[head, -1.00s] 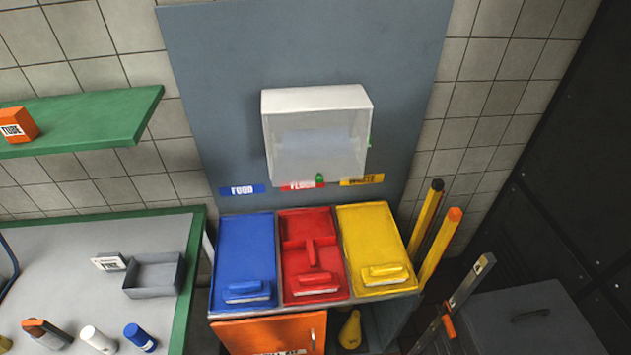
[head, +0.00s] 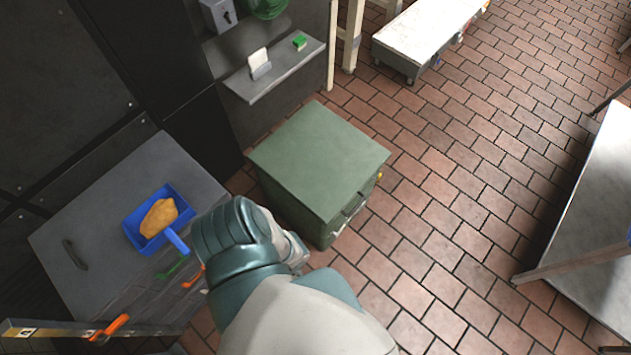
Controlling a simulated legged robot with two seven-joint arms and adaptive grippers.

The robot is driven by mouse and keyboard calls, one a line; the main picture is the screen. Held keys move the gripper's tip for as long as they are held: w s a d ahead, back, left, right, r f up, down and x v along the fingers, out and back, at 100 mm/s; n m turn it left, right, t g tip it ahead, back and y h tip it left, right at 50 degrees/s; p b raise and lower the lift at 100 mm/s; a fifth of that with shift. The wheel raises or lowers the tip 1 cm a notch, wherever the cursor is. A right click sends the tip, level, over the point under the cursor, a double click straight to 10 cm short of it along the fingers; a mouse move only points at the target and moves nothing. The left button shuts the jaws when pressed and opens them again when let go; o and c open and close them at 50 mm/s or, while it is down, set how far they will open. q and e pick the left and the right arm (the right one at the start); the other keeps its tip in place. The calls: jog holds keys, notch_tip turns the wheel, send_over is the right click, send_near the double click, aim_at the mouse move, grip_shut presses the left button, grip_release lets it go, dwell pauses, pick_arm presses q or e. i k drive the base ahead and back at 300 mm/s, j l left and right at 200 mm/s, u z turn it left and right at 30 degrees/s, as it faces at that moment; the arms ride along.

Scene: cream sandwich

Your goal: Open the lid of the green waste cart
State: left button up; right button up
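The green waste cart (head: 318,162) stands on the brick floor in the middle of the head view. Its flat green lid lies level and shut on the body. A handle (head: 350,208) shows on its front side, and a small yellow part (head: 379,176) is near the corner. One of my arms comes up from the bottom edge and bends in front of the cart's lower left. Its teal and grey joints overlap the view of the cart's near left side. I cannot make out any gripper fingers; they are hidden or outside the picture.
A grey cabinet (head: 95,225) at left bears a blue dustpan (head: 178,240) with a yellow-brown lump (head: 158,217). A small wall shelf (head: 285,75) is behind the cart. A low white trolley (head: 425,35) stands at the back. Open floor lies right of the cart, before a steel table (head: 600,200).

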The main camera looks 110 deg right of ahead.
aim_at(321, 160)
jog(key=z, duration=4.35)
